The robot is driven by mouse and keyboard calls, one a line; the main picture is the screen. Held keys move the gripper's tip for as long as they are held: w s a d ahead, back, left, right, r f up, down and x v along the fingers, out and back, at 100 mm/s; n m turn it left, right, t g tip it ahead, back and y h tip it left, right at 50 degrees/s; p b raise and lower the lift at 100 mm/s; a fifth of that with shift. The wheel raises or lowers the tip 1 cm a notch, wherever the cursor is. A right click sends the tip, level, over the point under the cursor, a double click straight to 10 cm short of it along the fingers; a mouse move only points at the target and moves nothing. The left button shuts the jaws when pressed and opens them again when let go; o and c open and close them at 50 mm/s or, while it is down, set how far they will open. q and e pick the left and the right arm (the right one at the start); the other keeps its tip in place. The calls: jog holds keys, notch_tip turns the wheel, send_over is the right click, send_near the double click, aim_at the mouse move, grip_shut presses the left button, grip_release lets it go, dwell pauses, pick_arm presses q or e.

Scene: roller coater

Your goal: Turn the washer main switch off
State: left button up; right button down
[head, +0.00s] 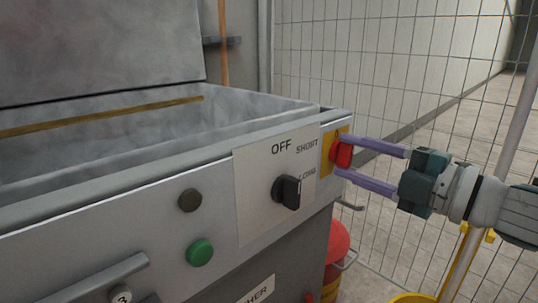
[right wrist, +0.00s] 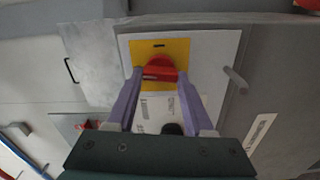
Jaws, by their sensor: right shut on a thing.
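The main switch is a red knob (head: 341,152) on a yellow plate (head: 327,150) at the right end of the washer's front panel. In the right wrist view the red knob (right wrist: 160,68) sits on the yellow plate (right wrist: 184,49), below a small black mark. My right gripper (head: 354,156) comes in from the right, its two purple fingers one above the other, and is shut on the red knob. The right wrist view shows the fingertips (right wrist: 159,74) at the knob's two sides. My left gripper is out of view.
The washer panel (head: 252,205) carries a black selector knob (head: 287,191) marked OFF, SHORT and LONG, a green button (head: 200,252) and a dark button (head: 190,200). A wire mesh fence (head: 405,120) stands behind my right arm. A red rounded object (head: 336,240) is below the panel's corner.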

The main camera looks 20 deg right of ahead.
jog(key=shift+n, duration=0.9)
jog(key=shift+c, duration=1.4)
grip_release()
jog(key=shift+s, duration=0.1)
jog(key=p+v, duration=0.1)
jog(key=v, duration=0.9)
jog(key=shift+p, duration=0.3)
